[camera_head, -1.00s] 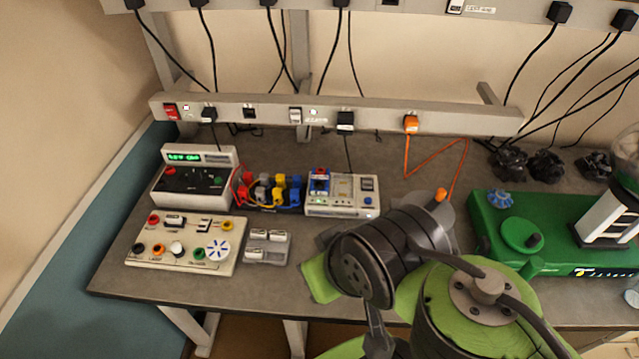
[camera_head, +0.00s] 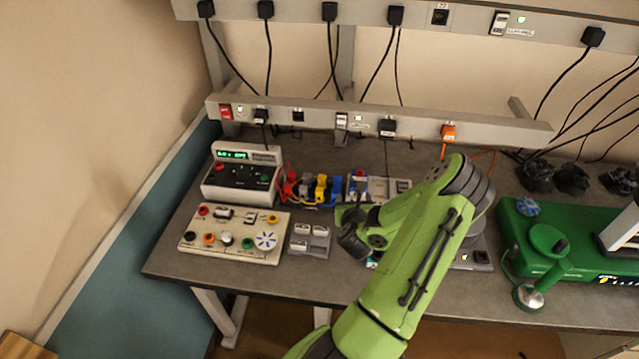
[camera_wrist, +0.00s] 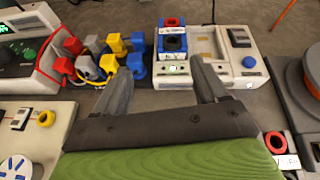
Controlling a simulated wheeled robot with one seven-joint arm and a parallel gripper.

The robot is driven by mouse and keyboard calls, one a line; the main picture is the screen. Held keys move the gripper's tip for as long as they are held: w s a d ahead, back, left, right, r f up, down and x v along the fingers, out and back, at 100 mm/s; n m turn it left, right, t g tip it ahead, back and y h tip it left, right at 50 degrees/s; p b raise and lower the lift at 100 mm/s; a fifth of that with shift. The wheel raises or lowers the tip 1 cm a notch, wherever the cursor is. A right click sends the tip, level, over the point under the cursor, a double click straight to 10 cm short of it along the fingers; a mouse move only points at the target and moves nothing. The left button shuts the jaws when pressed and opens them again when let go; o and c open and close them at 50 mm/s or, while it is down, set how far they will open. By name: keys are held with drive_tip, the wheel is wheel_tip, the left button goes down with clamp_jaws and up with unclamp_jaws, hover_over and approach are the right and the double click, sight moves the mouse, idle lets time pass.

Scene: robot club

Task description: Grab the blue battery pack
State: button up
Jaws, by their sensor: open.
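The blue battery pack (camera_wrist: 172,42) stands in the left slot of a white charger unit (camera_wrist: 205,66), with a black and red top. In the head view the pack (camera_head: 357,185) is small and partly covered by my arm. My gripper (camera_wrist: 160,68) is open and empty. Its two fingers point toward the charger's front, and the pack appears beyond and between the fingertips. In the head view my arm hides most of the gripper, so the height gap to the pack is hard to tell.
Left of the charger are banana plugs (camera_wrist: 108,62) in red, blue and yellow, and a power supply (camera_head: 240,180). A control panel (camera_head: 235,235) and a small grey tray (camera_head: 309,240) lie in front. A green machine (camera_head: 560,240) stands right. A socket rail (camera_head: 380,120) runs behind.

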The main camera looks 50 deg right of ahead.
drive_tip(key=shift+m+h, duration=0.3)
drive_tip(key=shift+m, duration=0.6)
drive_tip(key=x, duration=0.5)
drive_tip(key=s+x, duration=0.1)
drive_tip(key=x, duration=0.4)
drive_tip(key=s+f+b+x, duration=0.1)
drive_tip(key=x, duration=0.5)
drive_tip(key=shift+d, duration=0.3)
drive_tip(key=shift+g, duration=0.3)
drive_tip(key=c, duration=0.9)
drive_tip(key=shift+r, duration=0.15)
drive_tip(key=shift+c, duration=1)
